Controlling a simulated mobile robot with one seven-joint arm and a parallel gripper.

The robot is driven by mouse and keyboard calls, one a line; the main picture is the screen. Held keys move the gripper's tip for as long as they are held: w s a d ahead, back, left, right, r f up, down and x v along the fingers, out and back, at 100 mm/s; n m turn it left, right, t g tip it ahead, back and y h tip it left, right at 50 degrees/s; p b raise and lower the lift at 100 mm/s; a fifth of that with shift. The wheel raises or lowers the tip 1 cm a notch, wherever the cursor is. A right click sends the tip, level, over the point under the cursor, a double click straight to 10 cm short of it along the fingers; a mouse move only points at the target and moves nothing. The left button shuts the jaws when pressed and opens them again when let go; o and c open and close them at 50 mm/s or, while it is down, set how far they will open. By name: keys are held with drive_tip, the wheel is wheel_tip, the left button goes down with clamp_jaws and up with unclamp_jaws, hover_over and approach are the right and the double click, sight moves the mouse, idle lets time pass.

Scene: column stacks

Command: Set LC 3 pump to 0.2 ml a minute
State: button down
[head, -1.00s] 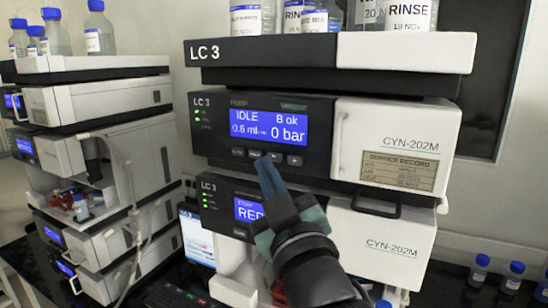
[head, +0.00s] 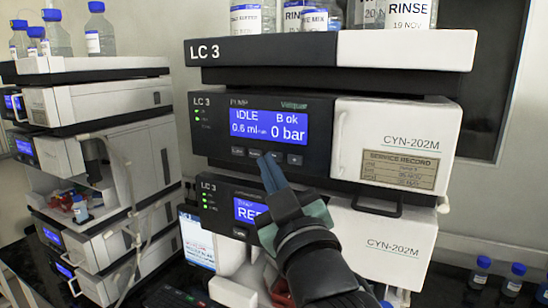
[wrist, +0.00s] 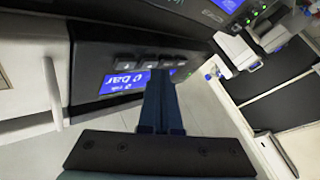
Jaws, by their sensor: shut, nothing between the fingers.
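The LC 3 pump module (head: 220,138) is the black-fronted unit below the top tray. Its blue display (head: 268,126) reads IDLE, 0.6 ml/min, B ok and 0 bar. A row of small buttons sits under the display; the rightmost (head: 294,159) is clear of my fingers. My gripper (head: 268,157) is shut and empty, its blue fingertips at the middle of that row and partly covering a button.
A white door panel (head: 395,145) with a handle is right of the pump front. Another LC 3 module (head: 220,205) with a blue display is below, partly hidden by my arm. Bottles stand on top. A second instrument stack (head: 85,130) is at the left.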

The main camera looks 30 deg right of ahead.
drive_tip(key=shift+w+d, duration=0.25)
drive_tip(key=shift+d, duration=0.1)
idle(0.4)
drive_tip(key=shift+s+a, duration=0.1)
drive_tip(key=shift+a, duration=0.1)
drive_tip(key=shift+s+a, duration=0.45)
drive_tip(key=shift+a, duration=0.05)
idle(0.3)
drive_tip(key=s+a, duration=0.1)
drive_tip(key=a, duration=0.1)
drive_tip(key=s+a, duration=0.2)
idle(0.3)
idle(2.5)
